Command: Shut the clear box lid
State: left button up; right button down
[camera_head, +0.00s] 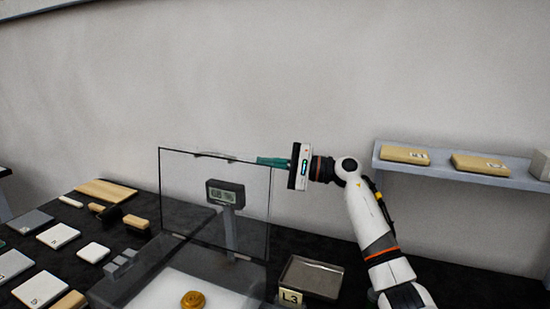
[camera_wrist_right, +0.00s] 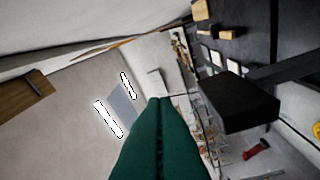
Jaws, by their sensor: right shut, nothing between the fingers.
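The clear box (camera_head: 108,287) stands at the lower middle of the head view, with a white floor and a round gold piece (camera_head: 193,299) in it. Its clear lid (camera_head: 175,149) stands upright at the back, dark-edged and open. My right gripper (camera_head: 262,161) is shut and empty, its green fingers at the lid's upper right edge. I cannot tell whether they touch it. In the right wrist view the shut green fingers (camera_wrist_right: 160,105) lie side by side. My left gripper is not in view.
A digital display on a post (camera_head: 226,193) shows behind the lid. A metal tray (camera_head: 312,276) with an L3 label is right of the box. Several tiles and blocks lie on the dark table at left. A wall shelf (camera_head: 450,174) is at right.

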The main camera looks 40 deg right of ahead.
aim_at(237, 158)
jog(key=w+a+r+p, duration=0.2)
jog(key=a+p, duration=0.1)
jog(key=a, duration=0.4)
jog(key=shift+w+p, duration=0.25)
jog(key=shift+p, duration=0.15)
jog(key=shift+f, duration=0.1)
jog(key=shift+a, duration=0.15)
